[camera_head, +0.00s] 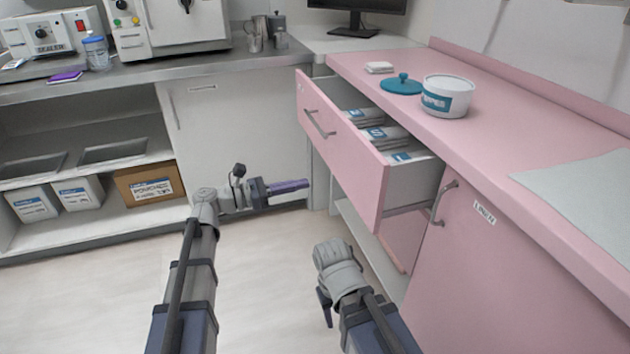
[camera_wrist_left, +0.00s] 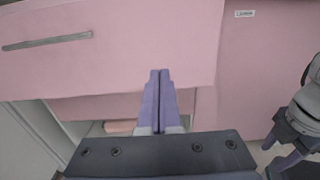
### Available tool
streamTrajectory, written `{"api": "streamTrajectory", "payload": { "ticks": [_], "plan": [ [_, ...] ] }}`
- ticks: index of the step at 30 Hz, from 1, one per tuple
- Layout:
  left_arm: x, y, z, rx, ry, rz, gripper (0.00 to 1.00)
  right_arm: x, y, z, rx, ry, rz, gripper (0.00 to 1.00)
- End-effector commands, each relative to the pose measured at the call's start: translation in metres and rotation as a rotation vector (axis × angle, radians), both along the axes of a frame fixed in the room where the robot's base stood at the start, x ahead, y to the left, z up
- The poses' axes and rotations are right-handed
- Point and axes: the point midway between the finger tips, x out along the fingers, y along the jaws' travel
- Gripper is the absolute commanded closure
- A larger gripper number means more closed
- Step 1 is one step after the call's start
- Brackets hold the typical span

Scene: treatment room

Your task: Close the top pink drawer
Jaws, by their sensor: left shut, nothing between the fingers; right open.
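The top pink drawer (camera_head: 345,153) stands pulled out from the pink cabinet, with packs marked with letters inside. Its front and bar handle (camera_head: 319,123) face left in the head view. My left gripper (camera_head: 305,185) is shut and empty, its fingers pointing at the drawer front with a gap between. In the left wrist view the shut fingertips (camera_wrist_left: 160,73) overlap the lower part of the drawer front (camera_wrist_left: 130,50), and the handle (camera_wrist_left: 47,41) is at upper left. My right gripper (camera_head: 325,306) is open and low, left of the cabinet; it also shows in the left wrist view (camera_wrist_left: 284,158).
A white tub (camera_head: 447,96), a teal lid (camera_head: 401,85) and a small white stack (camera_head: 379,67) sit on the pink counter (camera_head: 500,130). The linen door (camera_head: 475,250) is shut. A steel bench (camera_head: 150,73) with machines stands at the back left. The floor (camera_head: 110,290) is clear.

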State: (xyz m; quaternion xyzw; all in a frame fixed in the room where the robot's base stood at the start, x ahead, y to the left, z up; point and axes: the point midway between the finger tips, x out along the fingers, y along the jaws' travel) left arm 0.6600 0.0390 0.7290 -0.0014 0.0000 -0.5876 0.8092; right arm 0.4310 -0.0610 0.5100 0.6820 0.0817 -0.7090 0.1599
Motion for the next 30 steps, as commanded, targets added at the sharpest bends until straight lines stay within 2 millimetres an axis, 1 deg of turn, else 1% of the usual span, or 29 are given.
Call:
{"api": "streamTrajectory", "payload": {
  "ticks": [1,9,15,18,21,25,30],
  "plan": [
    [0.003,-0.009,0.000,0.000,-0.001,-0.003,1.00,0.000,0.000,0.000,0.000,0.000,0.000,0.50],
    [0.020,-0.062,0.000,0.002,-0.002,-0.004,1.00,0.000,0.000,0.000,0.000,0.000,0.000,0.50],
    [0.031,-0.095,0.000,0.003,-0.001,-0.003,1.00,0.000,0.000,0.000,0.000,0.000,0.000,0.50],
    [0.035,-0.106,0.000,0.003,-0.001,-0.002,1.00,0.000,0.000,0.000,0.000,0.000,0.000,0.50],
    [0.037,-0.113,0.000,0.003,-0.001,-0.001,1.00,0.000,0.000,0.000,0.000,0.000,0.000,0.50],
    [0.038,-0.119,0.000,0.003,-0.001,0.000,1.00,0.000,0.000,0.000,0.000,0.000,0.000,0.50],
    [0.039,-0.119,0.000,0.003,-0.001,0.000,1.00,0.000,0.000,0.000,0.000,0.000,0.000,0.50]
  ]
}}
